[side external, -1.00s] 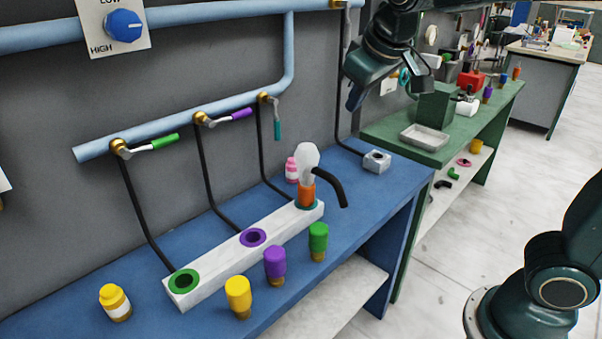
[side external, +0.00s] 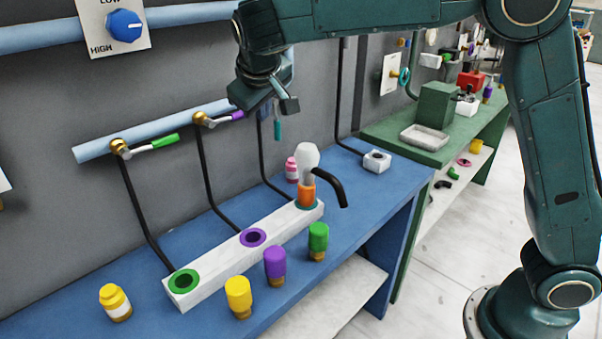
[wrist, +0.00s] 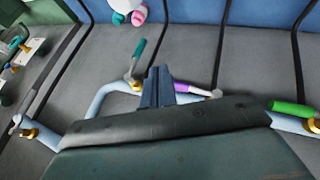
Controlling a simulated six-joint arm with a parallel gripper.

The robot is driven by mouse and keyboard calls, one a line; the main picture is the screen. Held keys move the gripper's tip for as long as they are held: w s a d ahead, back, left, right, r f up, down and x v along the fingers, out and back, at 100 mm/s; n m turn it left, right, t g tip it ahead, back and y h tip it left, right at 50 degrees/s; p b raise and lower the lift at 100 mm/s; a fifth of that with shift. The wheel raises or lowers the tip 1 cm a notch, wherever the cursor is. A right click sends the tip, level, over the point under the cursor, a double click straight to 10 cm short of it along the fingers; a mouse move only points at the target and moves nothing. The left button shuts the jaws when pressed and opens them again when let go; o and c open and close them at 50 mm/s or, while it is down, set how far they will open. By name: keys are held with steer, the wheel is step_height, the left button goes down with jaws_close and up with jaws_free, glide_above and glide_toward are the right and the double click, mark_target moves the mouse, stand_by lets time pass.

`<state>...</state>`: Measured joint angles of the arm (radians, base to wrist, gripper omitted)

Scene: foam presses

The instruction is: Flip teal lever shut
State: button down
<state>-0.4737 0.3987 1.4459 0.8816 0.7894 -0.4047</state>
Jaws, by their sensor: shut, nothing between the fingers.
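The teal lever (side external: 278,130) hangs down from the right-hand valve on the blue wall pipe, crosswise to the pipe. In the wrist view the teal lever (wrist: 138,52) stands just left of my fingertips, with a visible gap in the picture. My gripper (side external: 264,112) is shut and empty, in front of the pipe. Its closed fingers show in the wrist view (wrist: 158,72), between the teal and purple levers. In the side view my gripper hides the teal lever's valve and upper part.
A purple lever (side external: 236,115) and a green lever (side external: 165,141) lie roughly along the pipe (side external: 95,152). Black hoses run down to a white block (side external: 215,268) on the blue bench (side external: 350,230). A bulb-topped orange fitting (side external: 307,190) stands below the teal lever.

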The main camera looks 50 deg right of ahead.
mark_target(277, 123)
steer(key=shift+w+a+f, duration=0.3)
steer(key=shift+w+a, duration=0.05)
steer(key=shift+a, duration=0.05)
steer(key=w+d+f, duration=0.5)
steer(key=d+f, duration=0.3)
steer(key=shift+w, duration=0.15)
stand_by(0.7)
